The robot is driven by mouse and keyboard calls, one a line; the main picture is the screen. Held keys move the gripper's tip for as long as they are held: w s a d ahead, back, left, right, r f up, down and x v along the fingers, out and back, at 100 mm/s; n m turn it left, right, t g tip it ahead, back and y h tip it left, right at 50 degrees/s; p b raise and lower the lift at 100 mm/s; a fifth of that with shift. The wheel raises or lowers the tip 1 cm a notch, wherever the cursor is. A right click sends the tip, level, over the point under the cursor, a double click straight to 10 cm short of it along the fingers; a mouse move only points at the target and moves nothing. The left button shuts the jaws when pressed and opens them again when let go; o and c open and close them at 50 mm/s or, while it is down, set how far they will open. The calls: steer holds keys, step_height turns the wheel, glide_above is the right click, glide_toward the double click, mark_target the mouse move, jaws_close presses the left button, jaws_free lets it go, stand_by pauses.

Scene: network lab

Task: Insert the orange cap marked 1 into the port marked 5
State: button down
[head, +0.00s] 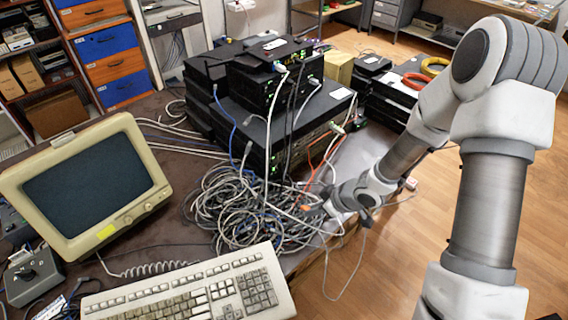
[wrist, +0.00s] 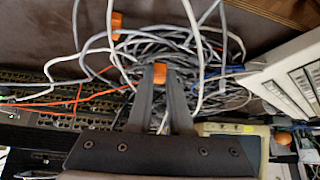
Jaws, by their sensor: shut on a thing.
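My gripper (wrist: 160,78) is shut on an orange cap (wrist: 160,73), which sits between the fingertips; no number is readable on it. In the head view my gripper (head: 322,208) is low over the cable tangle at the table edge, with a small orange piece (head: 305,208) at its tip. A second orange piece (wrist: 116,20) lies among the cables in the wrist view. The stack of black network devices (head: 285,135) stands behind the tangle. Rows of ports (wrist: 50,100) show at the left in the wrist view, apart from my gripper. No port marked 5 is readable.
Tangled cables (head: 240,205) spread around my gripper, with orange cables (head: 318,150) hanging from the devices. A beige keyboard (head: 195,290) and a monitor (head: 85,185) stand at the left. Wooden floor (head: 420,240) lies open at the right, past the table edge.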

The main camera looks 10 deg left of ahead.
steer(key=shift+m+t, duration=0.4)
steer(key=shift+m, duration=0.4)
steer(key=w+a+p, duration=0.1)
steer(key=w, duration=0.2)
steer(key=w+a+p, duration=0.1)
steer(key=w+p, duration=0.1)
steer(key=w, duration=0.2)
steer(key=w+a+p, duration=0.1)
steer(key=w, duration=0.3)
steer(key=shift+w+r+p, duration=0.1)
steer(key=shift+r+p, duration=0.15)
steer(key=shift+p, duration=0.05)
steer(key=shift+w+a, duration=0.75)
steer(key=shift+a, duration=0.2)
steer(key=shift+w+a, duration=0.75)
steer(key=shift+a, duration=0.2)
steer(key=c, duration=1.5)
jaws_free()
jaws_close()
steer(key=shift+w+a, duration=0.6)
steer(key=shift+a, duration=0.15)
